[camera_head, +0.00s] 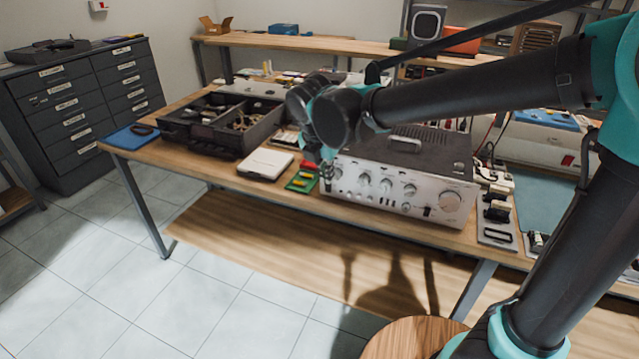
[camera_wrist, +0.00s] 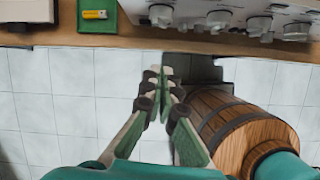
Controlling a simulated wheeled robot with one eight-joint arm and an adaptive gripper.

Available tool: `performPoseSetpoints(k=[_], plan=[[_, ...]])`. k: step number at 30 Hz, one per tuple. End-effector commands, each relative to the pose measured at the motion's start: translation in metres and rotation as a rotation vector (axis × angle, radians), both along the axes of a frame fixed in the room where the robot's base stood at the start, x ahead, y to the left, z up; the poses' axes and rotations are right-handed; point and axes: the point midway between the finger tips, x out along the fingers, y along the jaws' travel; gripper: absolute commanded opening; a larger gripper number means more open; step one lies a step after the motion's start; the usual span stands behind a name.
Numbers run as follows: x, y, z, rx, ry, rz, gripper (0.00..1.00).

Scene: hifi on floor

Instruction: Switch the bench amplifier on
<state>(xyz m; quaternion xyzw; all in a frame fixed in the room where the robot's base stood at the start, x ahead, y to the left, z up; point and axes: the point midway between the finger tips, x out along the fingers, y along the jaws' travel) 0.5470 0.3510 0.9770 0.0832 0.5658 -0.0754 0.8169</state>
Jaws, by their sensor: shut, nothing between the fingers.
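The bench amplifier (camera_head: 385,200) is a silver box with a dark top and a row of knobs on its front, sitting on the wooden workbench (camera_head: 230,172). Its front panel also shows at the top right of the wrist view (camera_wrist: 200,18), with a round knob at its left end (camera_wrist: 160,14). My gripper (camera_head: 327,176) is at the left end of the panel in the head view and covers part of it. In the wrist view my gripper (camera_wrist: 162,74) is shut and empty, its tips apart from the panel in the picture. I cannot tell which control is the power switch.
A dark parts case (camera_head: 215,150) stands further left. A barrel-like wooden stool (camera_head: 412,338) stands in front. Tiled floor is clear at left.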

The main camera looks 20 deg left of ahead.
Motion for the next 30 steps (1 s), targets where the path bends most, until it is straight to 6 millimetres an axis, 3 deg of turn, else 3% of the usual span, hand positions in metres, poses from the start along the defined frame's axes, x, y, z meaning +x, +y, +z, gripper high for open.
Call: performPoseSetpoints(k=[6, 19, 23, 30], plan=[[-0.012, 0.024, 0.006, -0.05, -0.005, 0.134, 0.0], [-0.011, 0.024, 0.004, -0.053, -0.006, 0.142, 0.0], [-0.006, 0.024, -0.008, -0.053, -0.006, 0.141, 0.0], [0.01, 0.023, -0.05, -0.052, -0.006, 0.14, 0.0]])
